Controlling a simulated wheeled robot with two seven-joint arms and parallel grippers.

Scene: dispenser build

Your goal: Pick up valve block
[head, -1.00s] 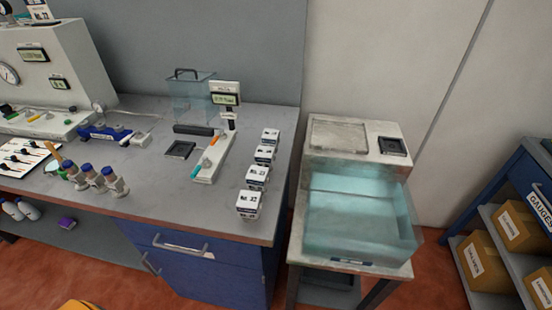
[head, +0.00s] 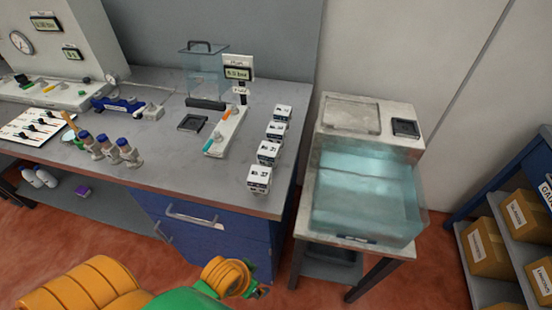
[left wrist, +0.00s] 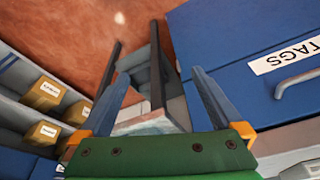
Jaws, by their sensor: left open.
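Several small white blocks with dark printed labels stand in a row near the right end of the grey bench; the front one (head: 260,178) is closest to the edge. A white strip-shaped block (head: 225,131) with orange and teal parts lies left of them, and a blue block-like fixture (head: 120,104) sits farther left. I cannot read which is the valve block. My left arm reaches in at the bottom of the head view, below the bench top. In the left wrist view my left gripper (left wrist: 158,78) is open and empty, its blue fingers apart. My right gripper is out of view.
A stand with a clear blue-tinted basin (head: 365,200) is right of the bench. Blue drawers (head: 205,225) are under the bench. Bottles with blue caps (head: 108,148) stand at its front left. A shelf with cardboard boxes (head: 490,245) is at far right.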

